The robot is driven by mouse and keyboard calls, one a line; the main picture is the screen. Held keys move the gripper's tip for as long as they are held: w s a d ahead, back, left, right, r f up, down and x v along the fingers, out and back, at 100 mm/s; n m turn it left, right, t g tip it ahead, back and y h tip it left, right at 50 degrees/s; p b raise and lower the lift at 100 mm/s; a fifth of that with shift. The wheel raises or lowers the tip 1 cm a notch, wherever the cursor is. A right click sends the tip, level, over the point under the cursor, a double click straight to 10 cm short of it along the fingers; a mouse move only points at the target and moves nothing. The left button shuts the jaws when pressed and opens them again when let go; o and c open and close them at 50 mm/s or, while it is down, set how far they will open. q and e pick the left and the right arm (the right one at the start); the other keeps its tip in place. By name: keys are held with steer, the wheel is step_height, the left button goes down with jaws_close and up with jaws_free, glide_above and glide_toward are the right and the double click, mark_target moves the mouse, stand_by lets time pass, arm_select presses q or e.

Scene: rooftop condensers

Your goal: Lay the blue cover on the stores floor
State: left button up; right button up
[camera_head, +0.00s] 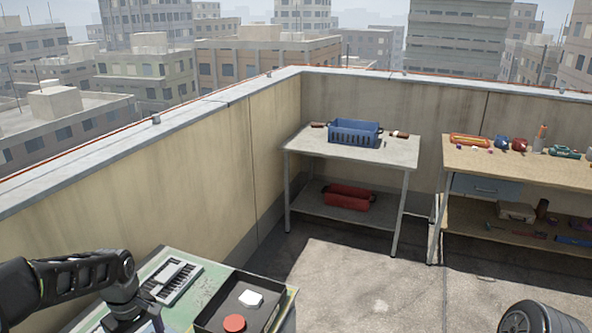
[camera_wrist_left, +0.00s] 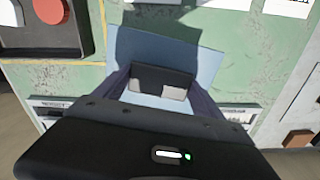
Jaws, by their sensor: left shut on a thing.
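The blue cover (camera_wrist_left: 207,65) is a flat light-blue panel between and beyond my left gripper's fingers in the left wrist view. My left gripper (camera_wrist_left: 162,88) is shut on it, over a worn green bench top (camera_wrist_left: 85,84). Whether the cover touches the bench top is hard to tell. In the head view the left gripper (camera_head: 150,322) is at the bottom left over the same bench, and only a small bluish edge shows beside it. My right gripper is out of view. I cannot pick out the stores floor with certainty.
On the green bench stand a black tray (camera_head: 203,325) with a red round piece and a white piece, and a pale slotted panel (camera_head: 172,281). Farther off, a table (camera_head: 300,147) holds a blue crate (camera_head: 355,133). A wooden workbench (camera_head: 470,162) stands right.

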arm_select(q)
steer(key=shift+d+r+m, duration=0.1)
steer(key=shift+d+m, duration=0.05)
steer(key=shift+m, duration=0.55)
steer(key=w+d+r+m, duration=0.2)
steer(key=d+m, duration=0.3)
steer(key=d, duration=0.5)
steer(key=w+d+r+m, duration=0.3)
steer(key=d+m, duration=0.3)
steer(key=d, duration=0.4)
steer(key=shift+w, duration=0.15)
steer(key=shift+a+f, duration=0.1)
steer(key=shift+a, duration=0.05)
stand_by(0.5)
